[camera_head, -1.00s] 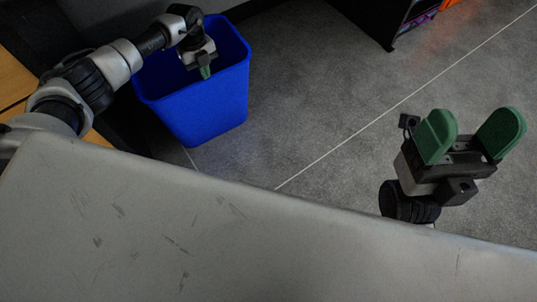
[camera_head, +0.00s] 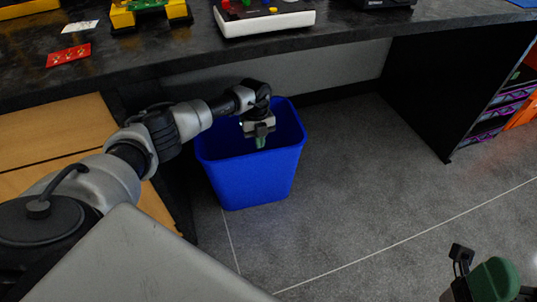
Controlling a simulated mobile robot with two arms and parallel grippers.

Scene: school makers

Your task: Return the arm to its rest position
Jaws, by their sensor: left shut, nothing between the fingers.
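My left arm reaches in from the left. Its gripper (camera_head: 261,141) points down over the open top of a blue bin (camera_head: 250,181), with its green fingertips just inside the rim area. The left gripper is shut and empty. The inside of the bin is mostly hidden by the gripper and the near wall. My right gripper (camera_head: 497,280) is at the lower right corner, cut off by the frame edge. One green finger shows clearly there; the earlier frame shows its two fingers spread apart.
A dark worktop (camera_head: 330,28) runs above the bin, with a red card (camera_head: 68,55), yellow pieces and a white tray (camera_head: 266,21) on it. Wooden drawers (camera_head: 50,145) stand left. A black shelf (camera_head: 440,85) stands right. Grey floor (camera_head: 370,190) is open between.

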